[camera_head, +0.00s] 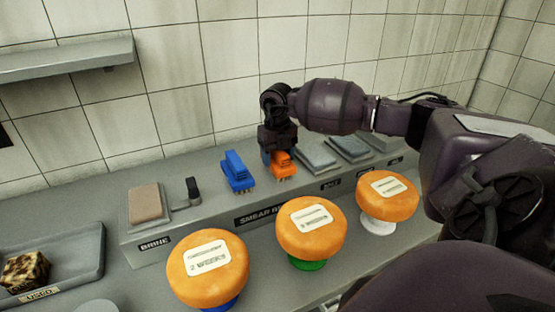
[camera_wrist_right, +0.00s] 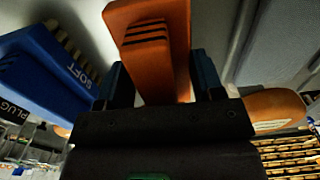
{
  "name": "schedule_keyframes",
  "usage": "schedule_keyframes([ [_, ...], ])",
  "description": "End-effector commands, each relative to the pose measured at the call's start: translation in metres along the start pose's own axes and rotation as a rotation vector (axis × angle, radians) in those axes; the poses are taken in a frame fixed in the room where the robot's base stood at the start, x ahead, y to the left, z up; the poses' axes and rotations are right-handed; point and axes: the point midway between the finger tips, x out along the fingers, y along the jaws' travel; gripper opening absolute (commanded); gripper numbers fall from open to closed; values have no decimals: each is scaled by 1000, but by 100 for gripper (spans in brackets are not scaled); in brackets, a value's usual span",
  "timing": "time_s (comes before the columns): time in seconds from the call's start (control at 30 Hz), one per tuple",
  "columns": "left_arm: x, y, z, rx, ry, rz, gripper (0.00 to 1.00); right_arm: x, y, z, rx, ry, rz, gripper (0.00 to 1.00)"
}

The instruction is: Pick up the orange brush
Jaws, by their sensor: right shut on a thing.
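The orange brush (camera_head: 282,163) is on the raised grey shelf, under my right gripper (camera_head: 274,150) in the head view. In the right wrist view the orange brush (camera_wrist_right: 150,45) stands between the two fingers of my right gripper (camera_wrist_right: 158,85), which is shut on it. Whether its bristles touch the shelf is hard to tell. The blue brush (camera_head: 237,171) stands just to its left, apart from it; it also shows in the right wrist view (camera_wrist_right: 45,75), marked "SOFT". My left gripper is not in view.
Three orange cheese wheels (camera_head: 208,268) (camera_head: 310,226) (camera_head: 387,194) on stands line the front counter. A tan block (camera_head: 146,202) and a dark-handled item (camera_head: 192,190) are left on the shelf. Grey lidded trays (camera_head: 315,156) lie right of the brush. A tiled wall (camera_head: 170,100) stands behind.

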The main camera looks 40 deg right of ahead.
Motion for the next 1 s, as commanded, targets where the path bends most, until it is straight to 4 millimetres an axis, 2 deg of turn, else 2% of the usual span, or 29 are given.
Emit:
schedule_keyframes([
  [0.17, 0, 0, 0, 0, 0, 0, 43, -11, 0, 1, 0, -3, 0, 32],
  [0.27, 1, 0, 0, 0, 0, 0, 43, -26, 0, 1, 0, -4, -1, 32],
  [0.7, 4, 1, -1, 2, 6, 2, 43, -135, 0, 1, 1, -6, 0, 32],
  [0.83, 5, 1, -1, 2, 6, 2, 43, -162, 0, 1, 0, -4, 1, 32],
  [1.0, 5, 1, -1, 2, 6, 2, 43, -187, 0, 0, 0, -3, 1, 32],
])
